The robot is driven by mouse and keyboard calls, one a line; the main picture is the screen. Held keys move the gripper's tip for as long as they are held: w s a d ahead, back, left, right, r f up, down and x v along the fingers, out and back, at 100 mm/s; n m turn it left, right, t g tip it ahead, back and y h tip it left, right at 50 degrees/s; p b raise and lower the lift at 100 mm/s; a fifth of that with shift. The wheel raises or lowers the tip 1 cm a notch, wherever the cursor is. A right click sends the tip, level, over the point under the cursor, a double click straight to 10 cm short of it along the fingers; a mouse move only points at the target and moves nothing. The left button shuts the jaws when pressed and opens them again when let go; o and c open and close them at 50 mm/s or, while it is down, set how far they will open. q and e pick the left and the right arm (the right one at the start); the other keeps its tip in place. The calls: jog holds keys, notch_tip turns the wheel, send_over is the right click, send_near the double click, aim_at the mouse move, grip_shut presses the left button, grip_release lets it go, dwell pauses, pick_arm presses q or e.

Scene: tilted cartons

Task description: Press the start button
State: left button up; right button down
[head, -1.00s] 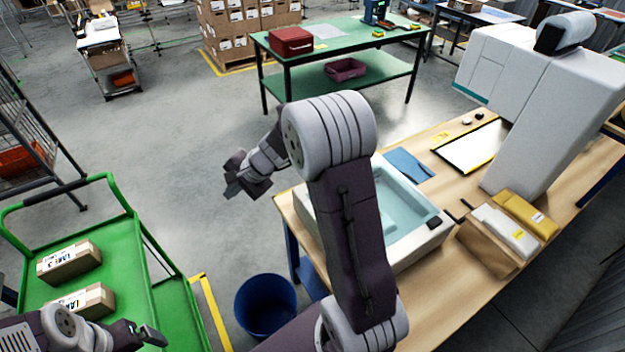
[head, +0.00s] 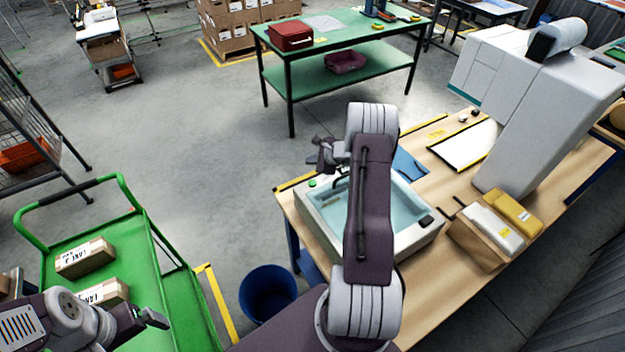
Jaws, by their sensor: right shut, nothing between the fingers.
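The machine stands on the wooden table. My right gripper (head: 313,160) is shut and empty, just beyond and above the green button in the picture, apart from it as far as I can tell. My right arm covers the middle of the machine. My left gripper (head: 155,318) is at the lower left by the green cart; its finger opening cannot be made out.
A large white machine (head: 540,110) stands on the table (head: 560,180) at right. A carton (head: 478,245) with white and yellow packs is near the basin. A blue bin (head: 267,295) is on the floor. The green cart (head: 180,310) carries boxes.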

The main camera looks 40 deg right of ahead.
aim_at(314, 184)
jog(key=shift+s+d+r, duration=0.1)
jog(key=shift+s+d, duration=0.15)
jog(key=shift+d, duration=0.1)
notch_tip(314, 184, down, 8)
jog(key=b, duration=0.5)
jog(key=shift+f, duration=0.2)
jog(key=shift+f+b, duration=0.25)
jog(key=shift+b, duration=0.35)
dwell(1.3)
jog(key=shift+f+b, duration=0.35)
jog(key=shift+b, duration=0.35)
